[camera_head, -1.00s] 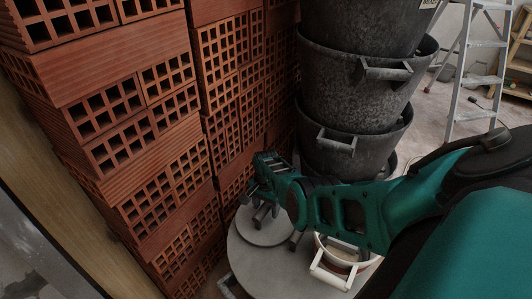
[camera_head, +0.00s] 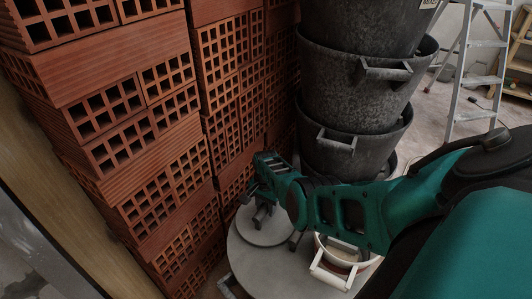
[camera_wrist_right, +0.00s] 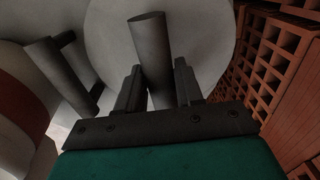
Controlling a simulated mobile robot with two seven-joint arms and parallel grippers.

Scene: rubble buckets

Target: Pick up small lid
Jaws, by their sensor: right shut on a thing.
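The small lid (camera_head: 262,232) is a round grey disc lying over a larger grey lid (camera_head: 270,272) at the bottom middle of the head view. My right gripper (camera_head: 264,210) reaches down over the small lid and is shut on its handle. In the right wrist view, the dark bar handle (camera_wrist_right: 150,50) stands between the two fingers of the right gripper (camera_wrist_right: 157,85), with the pale disc of the small lid (camera_wrist_right: 205,30) behind it. Whether the small lid touches the larger lid cannot be told. My left gripper is not in view.
A wall of red hollow bricks (camera_head: 160,170) stands close on the left. Stacked black buckets (camera_head: 350,95) stand behind my right arm. A white bucket (camera_head: 330,277) sits beside the larger lid. A stepladder (camera_head: 470,60) stands at the back right. The larger lid has a dark handle (camera_wrist_right: 50,70).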

